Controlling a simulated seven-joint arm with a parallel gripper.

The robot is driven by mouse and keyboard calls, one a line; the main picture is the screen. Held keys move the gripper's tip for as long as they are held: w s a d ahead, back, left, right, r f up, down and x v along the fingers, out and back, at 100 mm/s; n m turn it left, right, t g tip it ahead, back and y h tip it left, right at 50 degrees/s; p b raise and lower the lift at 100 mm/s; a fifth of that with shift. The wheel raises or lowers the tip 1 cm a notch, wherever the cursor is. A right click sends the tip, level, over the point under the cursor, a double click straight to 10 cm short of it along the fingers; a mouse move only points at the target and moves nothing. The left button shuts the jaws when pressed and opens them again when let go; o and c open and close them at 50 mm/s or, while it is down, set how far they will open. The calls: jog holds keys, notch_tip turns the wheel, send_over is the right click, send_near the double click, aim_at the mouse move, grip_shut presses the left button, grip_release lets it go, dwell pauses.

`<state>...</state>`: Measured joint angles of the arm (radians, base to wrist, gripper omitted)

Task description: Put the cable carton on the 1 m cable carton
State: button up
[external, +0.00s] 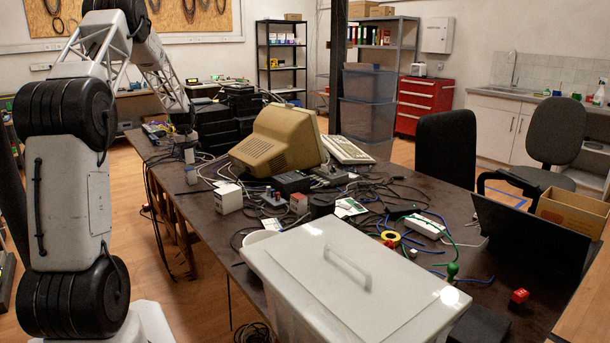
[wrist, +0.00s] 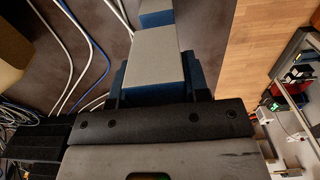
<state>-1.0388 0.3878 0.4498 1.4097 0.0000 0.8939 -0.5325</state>
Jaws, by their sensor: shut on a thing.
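My gripper (wrist: 155,80) is shut on a carton (wrist: 154,56) with a pale grey top and blue sides. I cannot tell whether the two touch, and no label can be read. In the external view my arm reaches to the far left part of the table, where small pale items (external: 190,155) stand close together; the grip itself is too small to make out there.
The dark table (external: 215,228) carries a beige monitor (external: 275,140), a small white box (external: 228,198) and many loose cables. Blue and white cables (wrist: 92,75) run left of the held carton. Stacked black devices (external: 235,105) stand behind. Wooden floor (wrist: 250,50) lies right of the table edge.

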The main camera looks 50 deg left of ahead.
aim_at(188, 160)
jog(key=shift+f, duration=1.5)
jog(key=shift+f, duration=0.15)
jog(key=o, duration=1.1)
jog(key=shift+r, duration=0.2)
jog(key=shift+r, duration=6)
jog(key=shift+d, duration=0.1)
